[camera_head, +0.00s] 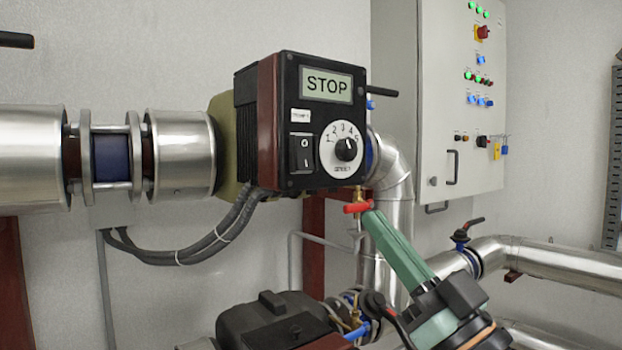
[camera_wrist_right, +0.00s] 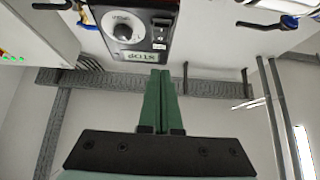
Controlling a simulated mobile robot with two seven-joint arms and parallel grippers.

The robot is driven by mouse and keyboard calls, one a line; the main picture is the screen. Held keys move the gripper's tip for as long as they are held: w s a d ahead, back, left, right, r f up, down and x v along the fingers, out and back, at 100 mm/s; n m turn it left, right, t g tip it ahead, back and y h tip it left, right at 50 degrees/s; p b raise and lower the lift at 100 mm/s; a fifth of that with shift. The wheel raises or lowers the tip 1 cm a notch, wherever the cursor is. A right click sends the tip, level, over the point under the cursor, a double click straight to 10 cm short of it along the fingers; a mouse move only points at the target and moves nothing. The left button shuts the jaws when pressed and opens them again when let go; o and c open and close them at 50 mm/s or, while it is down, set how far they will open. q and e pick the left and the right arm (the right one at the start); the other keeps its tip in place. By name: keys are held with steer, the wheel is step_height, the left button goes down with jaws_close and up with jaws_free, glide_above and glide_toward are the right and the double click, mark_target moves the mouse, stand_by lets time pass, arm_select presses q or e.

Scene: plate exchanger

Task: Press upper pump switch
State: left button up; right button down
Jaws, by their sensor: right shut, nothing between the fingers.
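The upper pump's control box (camera_head: 309,122) is dark with red sides, and its display (camera_head: 326,86) reads STOP. The black rocker switch (camera_head: 301,154) is at its lower left, beside a white numbered dial (camera_head: 344,150). My right gripper (camera_head: 373,217) has green fingers, shut and empty, with tips below and right of the box, apart from the switch. In the right wrist view, the box appears upside down; my fingertips (camera_wrist_right: 160,73) lie just below the display (camera_wrist_right: 133,57), and the switch (camera_wrist_right: 161,38) shows beyond. My left gripper is not in view.
A red-handled valve (camera_head: 357,208) sits right by my fingertips. Silver pipes (camera_head: 180,150) run left and right of the pump. A lower pump (camera_head: 270,320) is beneath. A control cabinet (camera_head: 445,100) with lit lamps hangs on the wall at right. Cables (camera_head: 190,250) loop below the box.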

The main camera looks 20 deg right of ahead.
steer(key=shift+d, duration=0.1)
steer(key=p, duration=0.4)
glide_toward(306, 157)
step_height(306, 157, up, 4)
steer(key=w, duration=0.1)
steer(key=w+a, duration=0.1)
steer(key=w, duration=0.1)
steer(key=shift+w+a+f, duration=0.1)
steer(key=shift+w+f, duration=0.05)
steer(key=shift+w, duration=0.05)
steer(key=shift+w+a+f+p, duration=0.15)
steer(key=shift+w+p, duration=0.2)
steer(key=shift+w, duration=0.05)
